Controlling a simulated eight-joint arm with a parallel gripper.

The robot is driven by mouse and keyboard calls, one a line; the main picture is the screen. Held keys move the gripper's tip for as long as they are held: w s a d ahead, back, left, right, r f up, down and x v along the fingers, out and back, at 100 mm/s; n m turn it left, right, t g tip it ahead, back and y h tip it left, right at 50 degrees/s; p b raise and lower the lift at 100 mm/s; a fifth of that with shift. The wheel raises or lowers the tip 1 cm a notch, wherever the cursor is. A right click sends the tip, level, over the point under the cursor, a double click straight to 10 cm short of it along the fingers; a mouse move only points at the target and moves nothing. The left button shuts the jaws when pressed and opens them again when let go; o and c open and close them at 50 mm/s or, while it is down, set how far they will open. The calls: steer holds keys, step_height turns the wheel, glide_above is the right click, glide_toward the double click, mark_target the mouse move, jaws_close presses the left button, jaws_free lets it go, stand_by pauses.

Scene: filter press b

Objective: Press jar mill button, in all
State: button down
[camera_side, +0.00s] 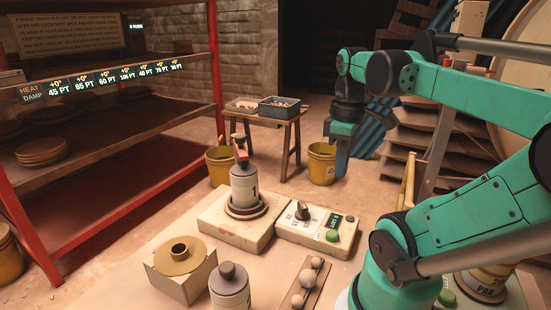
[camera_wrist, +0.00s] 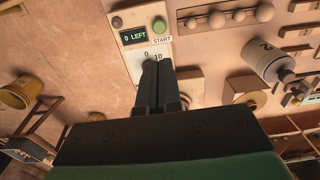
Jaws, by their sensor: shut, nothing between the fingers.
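The control panel (camera_side: 345,232) is a pale box with a black dial (camera_side: 302,210), a small dark display and a green button (camera_side: 333,236). In the wrist view the button (camera_wrist: 159,25) is labelled START, beside a display (camera_wrist: 134,36) reading "0 LEFT". My gripper (camera_side: 340,172) is shut and empty, pointing down, and hangs apart from the panel. In the wrist view its fingertips (camera_wrist: 158,64) overlap the dial area, hiding the dial beside the numbers 0 and 10. Jar 1 (camera_side: 245,188) stands upright on the pale base (camera_side: 220,225) left of the panel.
A second jar (camera_side: 229,286), a box with a round collar (camera_side: 180,262) and a rack of balls (camera_side: 306,284) stand in front. A wooden table (camera_side: 279,118) and yellow buckets (camera_side: 321,163) stand behind.

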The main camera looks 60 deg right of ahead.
mark_target(332, 233)
step_height(332, 233, down, 13)
steer(key=shift+f, duration=0.1)
stand_by(0.6)
steer(key=shift+f, duration=0.1)
